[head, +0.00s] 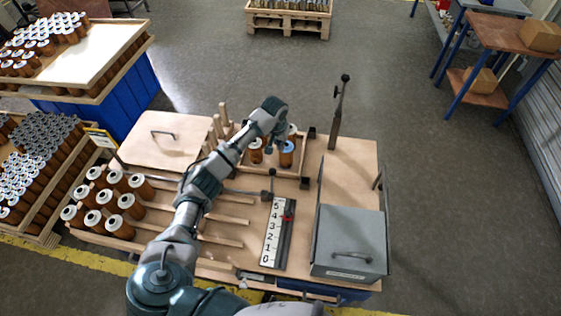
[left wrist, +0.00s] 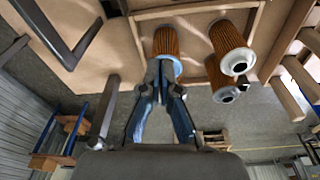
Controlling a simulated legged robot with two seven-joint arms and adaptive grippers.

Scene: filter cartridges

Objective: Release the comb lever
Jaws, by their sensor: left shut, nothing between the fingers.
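Two levers stand on the wooden bench: a tall dark upright lever (head: 338,112) with a black knob at the back, and a short black-knobbed lever (head: 271,182) at the end of a grey rod across the wooden lanes. I cannot tell which is the comb lever. My left gripper (head: 283,141) is over the small wooden crate (head: 303,166), apart from both levers. In the left wrist view the left gripper (left wrist: 161,75) is shut and empty, its fingertips in front of a blue-rimmed cartridge (left wrist: 168,45). Whether they touch is unclear. My right gripper is out of view.
Brown cartridges (head: 117,180) stand in the lanes at left. A numbered scale (head: 271,235) with a red marker and a grey handled box (head: 350,235) are at front right. A wooden lid (head: 165,150) lies back left. The bench's back right is mostly clear.

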